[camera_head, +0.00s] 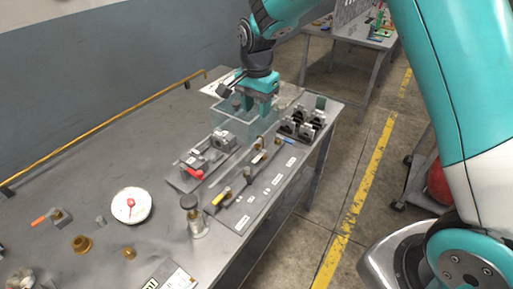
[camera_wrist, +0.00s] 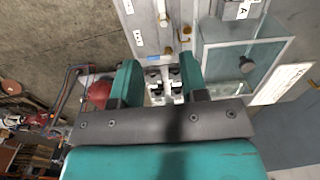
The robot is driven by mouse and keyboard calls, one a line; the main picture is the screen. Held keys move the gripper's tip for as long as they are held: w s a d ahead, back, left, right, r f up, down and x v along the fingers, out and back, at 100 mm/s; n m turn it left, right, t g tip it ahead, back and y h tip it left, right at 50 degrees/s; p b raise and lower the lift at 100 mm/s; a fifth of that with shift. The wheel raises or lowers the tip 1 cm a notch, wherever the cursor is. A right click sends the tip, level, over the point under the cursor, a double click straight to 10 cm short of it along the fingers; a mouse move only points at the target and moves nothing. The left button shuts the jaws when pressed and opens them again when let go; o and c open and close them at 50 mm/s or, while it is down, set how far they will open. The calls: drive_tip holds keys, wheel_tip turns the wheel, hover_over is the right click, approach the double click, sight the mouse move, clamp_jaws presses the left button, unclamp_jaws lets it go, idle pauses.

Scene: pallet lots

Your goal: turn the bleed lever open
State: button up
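Several levers show in the head view, and I cannot tell which is the bleed lever. A red-tipped lever (camera_head: 194,174) is at the near end of a grey valve fixture (camera_head: 212,155). A yellow-handled lever (camera_head: 221,196) is on a long grey labelled panel (camera_head: 238,222). An orange-handled lever (camera_head: 41,221) sits on a small block at the table's left. My gripper (camera_head: 252,107) points down over the far end of the table, apart from all of these levers. In the wrist view my gripper (camera_wrist: 158,74) has its fingers apart with nothing between them.
A clear bin (camera_head: 226,122) is under my gripper, beside a rack of black clips (camera_head: 301,122).

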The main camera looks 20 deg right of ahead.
sight(257, 158)
drive_tip(key=f+p, duration=0.2)
drive_tip(key=f, duration=0.7)
drive_tip(key=f+p, duration=0.2)
drive_tip(key=f, duration=0.6)
drive_tip(key=shift+w+d+f, duration=0.1)
drive_tip(key=shift+w+f, duration=0.1)
drive_tip(key=shift+f, duration=0.2)
clamp_jaws()
